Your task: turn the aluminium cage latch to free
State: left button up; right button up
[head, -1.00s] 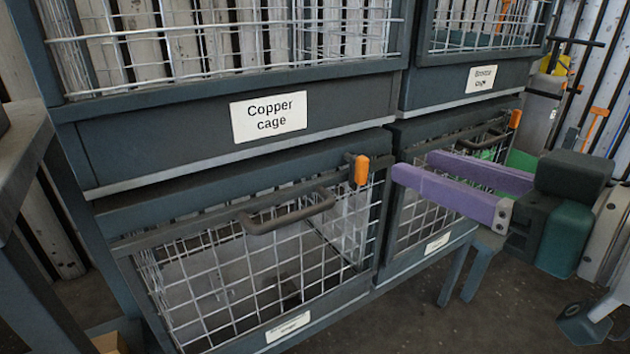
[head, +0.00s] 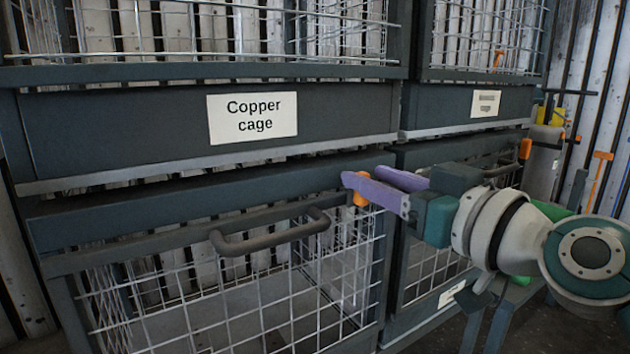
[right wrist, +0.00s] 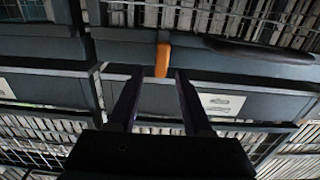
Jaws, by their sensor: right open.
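An orange latch tab (head: 360,197) sits at the upper right corner of the lower left wire cage door (head: 250,300). The tab points down, partly hidden behind the purple fingers of my right gripper (head: 361,174). My right gripper is open at the tab. In the right wrist view, the orange tab (right wrist: 162,58) hangs between the lines of the two dark fingers (right wrist: 155,75), its lower end level with their tips. I cannot tell whether they touch. No readable label identifies the aluminium cage. My left gripper is out of view.
A bar handle (head: 270,235) sticks out from the same door. A second orange latch (head: 525,149) is on the lower right cage. Above is a drawer front labelled "Copper cage" (head: 252,118). Another upper label (head: 486,103) is too blurred to read.

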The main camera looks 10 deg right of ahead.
jog(key=shift+w+a, duration=0.25)
jog(key=shift+w, duration=0.3)
grip_shut()
